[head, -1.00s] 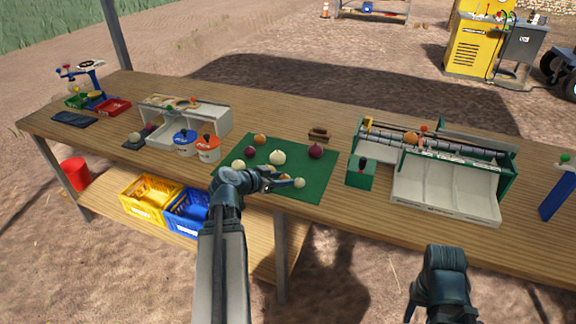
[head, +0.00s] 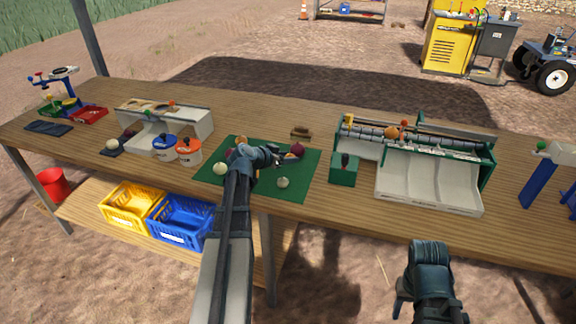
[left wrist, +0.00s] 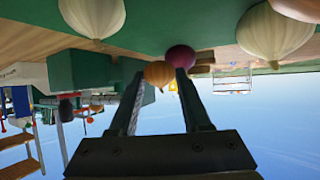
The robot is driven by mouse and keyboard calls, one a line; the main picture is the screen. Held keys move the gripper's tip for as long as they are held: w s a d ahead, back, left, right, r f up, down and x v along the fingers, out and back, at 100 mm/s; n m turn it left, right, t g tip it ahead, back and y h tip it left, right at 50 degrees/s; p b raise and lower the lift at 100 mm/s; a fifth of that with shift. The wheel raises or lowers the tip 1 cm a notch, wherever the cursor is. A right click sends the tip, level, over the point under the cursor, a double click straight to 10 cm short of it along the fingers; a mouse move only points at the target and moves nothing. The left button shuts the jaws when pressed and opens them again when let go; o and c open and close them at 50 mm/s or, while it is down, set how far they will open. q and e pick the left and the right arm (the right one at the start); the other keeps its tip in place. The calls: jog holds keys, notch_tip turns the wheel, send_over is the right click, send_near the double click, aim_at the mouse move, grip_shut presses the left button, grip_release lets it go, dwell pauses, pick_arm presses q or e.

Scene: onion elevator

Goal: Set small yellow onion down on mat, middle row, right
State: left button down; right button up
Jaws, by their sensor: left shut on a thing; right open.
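My left gripper (head: 282,157) reaches over the green mat (head: 301,192) from the front. In the left wrist view, which is upside down, its fingers (left wrist: 159,80) are shut on a small yellow onion (left wrist: 160,73). In the head view that onion is hard to make out. A red onion (head: 297,150) sits on the mat just beyond the fingertips; it also shows in the left wrist view (left wrist: 181,57). A white onion (head: 283,183) lies front right, another (head: 220,168) front left. An orange onion (head: 241,140) is partly hidden at the back. My right gripper (head: 401,299) is open, off the table.
A green box (head: 344,170) stands right of the mat, beside the sorting machine (head: 430,185). A brown brush-like block (head: 300,133) lies behind the mat. Lidded tubs, blue (head: 163,148) and orange (head: 188,152), stand to its left. Crates (head: 181,219) sit on the lower shelf.

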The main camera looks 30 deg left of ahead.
aim_at(288, 171)
pick_arm(q)
jog(key=f+b, duration=0.3)
jog(key=f, duration=0.1)
jog(key=shift+w+b, duration=0.25)
jog(key=shift+b, duration=0.15)
jog(key=shift+r, duration=0.2)
jog(key=shift+f, duration=0.1)
jog(key=shift+c, duration=1.8)
grip_release()
jog(key=shift+r, duration=0.2)
jog(key=p+v, duration=0.5)
jog(key=v, duration=0.5)
jog(key=shift+s+r, duration=0.1)
jog(key=shift+s, duration=0.1)
jog(key=shift+p+v, duration=0.55)
jog(key=shift+v, duration=0.25)
